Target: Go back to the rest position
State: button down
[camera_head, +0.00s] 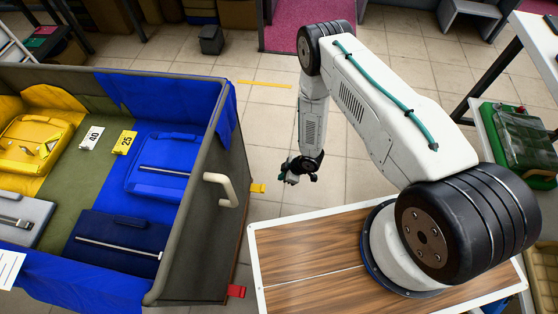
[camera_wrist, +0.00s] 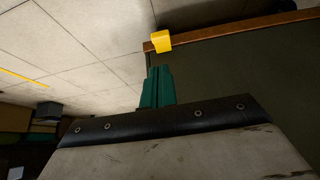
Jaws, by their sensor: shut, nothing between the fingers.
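My gripper (camera_head: 299,177) hangs at the end of my bent arm over the tiled floor, to the right of the large bin and beyond my wooden-topped base. In the wrist view the green fingers (camera_wrist: 157,87) are together with nothing between them. The gripper is apart from the bin's side wall (camera_head: 222,215) in the head view. That wall also fills the right side of the wrist view (camera_wrist: 260,80).
The bin holds a yellow bag (camera_head: 30,143), a blue bag (camera_head: 160,170), a navy bag (camera_head: 115,240) and a grey bag (camera_head: 22,215). A beige handle (camera_head: 222,188) juts from its side. A green container (camera_head: 520,140) stands at right. Floor behind the gripper is clear.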

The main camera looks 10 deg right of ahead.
jog(key=shift+d, duration=0.1)
jog(key=s+d+f+m+g+h, duration=0.1)
jog(key=s+d+g+h, duration=0.15)
jog(key=s+d, duration=0.25)
jog(key=w+d+r+m+g+h, duration=0.1)
jog(key=d+r+m+h, duration=0.15)
jog(key=r, duration=0.95)
jog(key=w+d+r+m+g+h, duration=0.15)
jog(key=d+r, duration=0.25)
jog(key=r, duration=0.9)
jog(key=w+d+r+m+h, duration=0.1)
jog(key=d+r+m+h, duration=0.2)
jog(key=r, duration=0.9)
jog(key=s+r+m+t+y, duration=0.1)
jog(key=s+r+m, duration=0.1)
jog(key=s+r, duration=0.5)
jog(key=s+r+m+t+y, duration=0.1)
jog(key=s+r, duration=0.6)
jog(key=r, duration=1.1)
jog(key=s+r+m+t+y, duration=0.2)
jog(key=s+r, duration=0.6)
jog(key=r, duration=0.4)
jog(key=shift+r+m, duration=0.3)
jog(key=shift+m, duration=0.2)
jog(key=shift+s, duration=0.1)
